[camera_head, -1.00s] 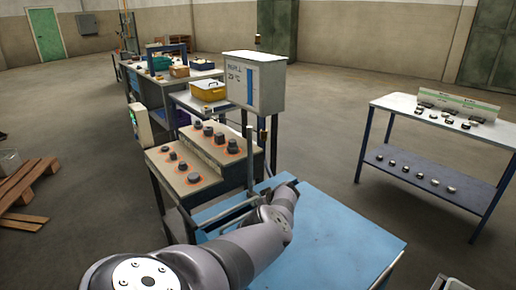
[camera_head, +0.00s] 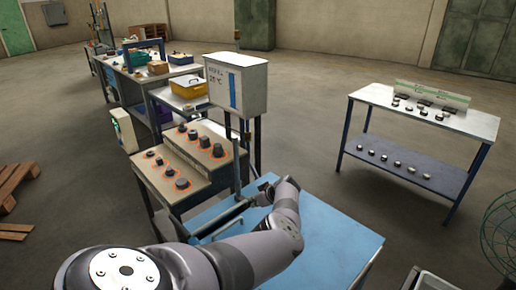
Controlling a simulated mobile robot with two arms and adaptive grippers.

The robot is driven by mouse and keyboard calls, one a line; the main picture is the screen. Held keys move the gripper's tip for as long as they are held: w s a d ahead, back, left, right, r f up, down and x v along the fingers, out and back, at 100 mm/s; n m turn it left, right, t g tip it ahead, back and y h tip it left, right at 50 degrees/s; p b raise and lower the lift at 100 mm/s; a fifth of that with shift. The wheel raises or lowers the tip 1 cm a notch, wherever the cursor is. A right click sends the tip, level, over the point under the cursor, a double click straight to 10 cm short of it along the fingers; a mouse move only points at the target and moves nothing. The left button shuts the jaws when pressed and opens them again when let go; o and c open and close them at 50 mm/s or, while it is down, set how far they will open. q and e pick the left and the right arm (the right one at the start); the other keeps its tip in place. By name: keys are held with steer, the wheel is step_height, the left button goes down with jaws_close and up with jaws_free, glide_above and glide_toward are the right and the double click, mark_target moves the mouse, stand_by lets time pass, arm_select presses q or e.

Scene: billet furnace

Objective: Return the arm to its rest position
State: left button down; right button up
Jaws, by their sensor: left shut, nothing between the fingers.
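My left arm (camera_head: 245,255) comes in from the bottom left, grey and bent. It reaches over the blue tabletop (camera_head: 345,240). My left gripper (camera_head: 263,190) is small and dark at the arm's far end, beside the table's far left edge. It is shut, and I see nothing held in it. Part of it is hidden by my wrist. My right arm and gripper are not in view.
A sloped console (camera_head: 215,178) with several dark knobs and a metal post (camera_head: 237,165) stand close left of the gripper. A white cabinet (camera_head: 238,85) rises behind. A white-topped table (camera_head: 385,95) stands right, and a wire fan (camera_head: 500,230) at the right edge. Floor between is clear.

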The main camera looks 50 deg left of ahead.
arm_select(q)
steer(key=v, duration=0.3)
steer(key=shift+s+r+p, duration=0.1)
steer(key=shift+s+p, duration=0.05)
steer(key=shift+p, duration=0.15)
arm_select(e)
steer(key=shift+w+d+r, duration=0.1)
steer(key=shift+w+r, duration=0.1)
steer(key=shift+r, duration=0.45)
